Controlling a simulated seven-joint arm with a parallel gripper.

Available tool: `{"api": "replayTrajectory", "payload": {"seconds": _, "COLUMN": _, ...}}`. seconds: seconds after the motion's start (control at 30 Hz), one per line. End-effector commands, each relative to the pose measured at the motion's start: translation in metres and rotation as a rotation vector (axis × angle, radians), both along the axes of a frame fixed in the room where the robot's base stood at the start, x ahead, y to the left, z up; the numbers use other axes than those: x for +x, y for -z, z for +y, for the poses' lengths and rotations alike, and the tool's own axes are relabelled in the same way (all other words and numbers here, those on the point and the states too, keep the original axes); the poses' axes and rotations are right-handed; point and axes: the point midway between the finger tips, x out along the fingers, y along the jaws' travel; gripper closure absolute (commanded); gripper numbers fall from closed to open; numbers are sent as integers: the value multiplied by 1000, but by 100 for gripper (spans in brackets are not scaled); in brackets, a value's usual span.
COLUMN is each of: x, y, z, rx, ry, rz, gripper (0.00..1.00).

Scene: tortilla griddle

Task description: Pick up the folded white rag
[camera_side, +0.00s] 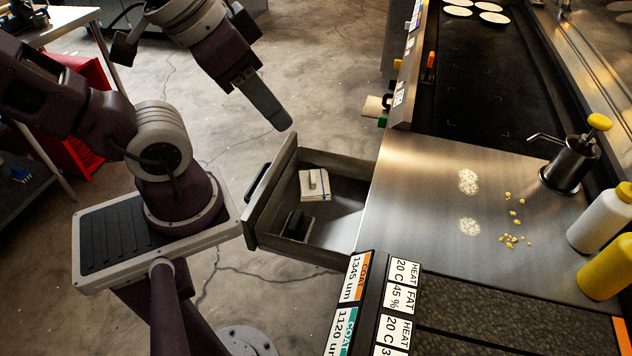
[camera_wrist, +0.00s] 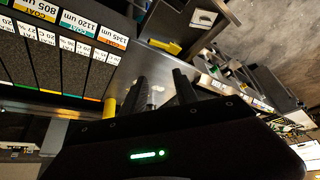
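The folded white rag (camera_side: 314,184) lies flat in the open drawer (camera_side: 258,208), towards its far side, with a thin dark mark across its top. A small white patch at the top of the wrist view (camera_wrist: 203,18) appears to be the same rag. My gripper (camera_side: 284,124) hangs in the air above and to the left of the drawer, clear of the rag. In the side view its fingers overlap. In the wrist view (camera_wrist: 160,85) the two dark fingers stand apart with nothing visible between them.
A dark block (camera_side: 294,224) sits in the drawer's near part. The drawer's raised front and walls surround the rag. Right of it is the steel counter (camera_side: 425,190) with crumbs, a pump pot (camera_side: 570,165) and bottles (camera_side: 603,220). The griddle (camera_side: 480,75) is behind.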

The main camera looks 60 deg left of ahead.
Motion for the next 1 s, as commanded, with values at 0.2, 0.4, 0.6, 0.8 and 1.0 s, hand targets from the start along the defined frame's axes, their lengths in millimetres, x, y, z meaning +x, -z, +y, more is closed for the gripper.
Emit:
{"api": "replayTrajectory", "payload": {"seconds": 0.2, "x": 0, "y": 0, "z": 0, "rx": 0, "ry": 0, "rz": 0, "gripper": 64}}
{"api": "replayTrajectory", "payload": {"seconds": 0.4, "x": 0, "y": 0, "z": 0, "rx": 0, "ry": 0, "rz": 0, "gripper": 47}}
{"api": "replayTrajectory", "payload": {"seconds": 0.6, "x": 0, "y": 0, "z": 0, "rx": 0, "ry": 0, "rz": 0, "gripper": 12}}
{"api": "replayTrajectory", "payload": {"seconds": 0.8, "x": 0, "y": 0, "z": 0, "rx": 0, "ry": 0, "rz": 0, "gripper": 12}}
{"api": "replayTrajectory", "payload": {"seconds": 1.0, "x": 34, "y": 2, "z": 16, "rx": 5, "ry": -120, "rz": 55, "gripper": 12}}
